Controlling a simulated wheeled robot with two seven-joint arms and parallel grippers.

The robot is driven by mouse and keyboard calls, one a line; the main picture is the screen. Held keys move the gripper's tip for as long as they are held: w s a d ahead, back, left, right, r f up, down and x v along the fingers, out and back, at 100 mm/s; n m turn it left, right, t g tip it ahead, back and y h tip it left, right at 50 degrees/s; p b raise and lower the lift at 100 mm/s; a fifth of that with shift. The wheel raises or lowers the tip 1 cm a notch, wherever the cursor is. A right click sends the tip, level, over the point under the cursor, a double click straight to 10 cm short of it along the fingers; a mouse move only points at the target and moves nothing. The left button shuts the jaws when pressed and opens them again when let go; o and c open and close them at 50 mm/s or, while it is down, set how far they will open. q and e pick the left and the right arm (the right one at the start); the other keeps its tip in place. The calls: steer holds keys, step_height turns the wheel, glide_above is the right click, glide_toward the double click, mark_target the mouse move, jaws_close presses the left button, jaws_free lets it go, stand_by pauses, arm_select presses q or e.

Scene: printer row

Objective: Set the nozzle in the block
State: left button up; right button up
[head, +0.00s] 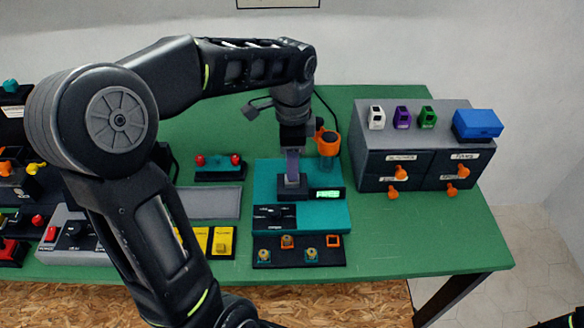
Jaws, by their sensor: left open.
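My left gripper (292,168) points down over the black block (292,192) on the teal station (335,215). Its fingers are open, and their tips are at or just above the block's top. I cannot tell whether a nozzle sits between the fingers or in the block, as the fingers cover that spot. Small brass-and-teal nozzle-like pieces, one (264,254) at the left and one (311,254) at the right, sit in the black tray (298,262) in front. An orange-framed square (333,241) is at the tray's right. My right gripper is out of view.
An orange-topped clear container (328,142) stands close behind the station, right of my gripper. A grey drawer cabinet (370,145) with a blue box (477,124) on top stands at the right. Bare green table (420,245) lies at the front right.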

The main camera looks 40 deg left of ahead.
arm_select(q)
step_height(320, 180, up, 5)
steer(key=shift+f, duration=0.1)
stand_by(0.9)
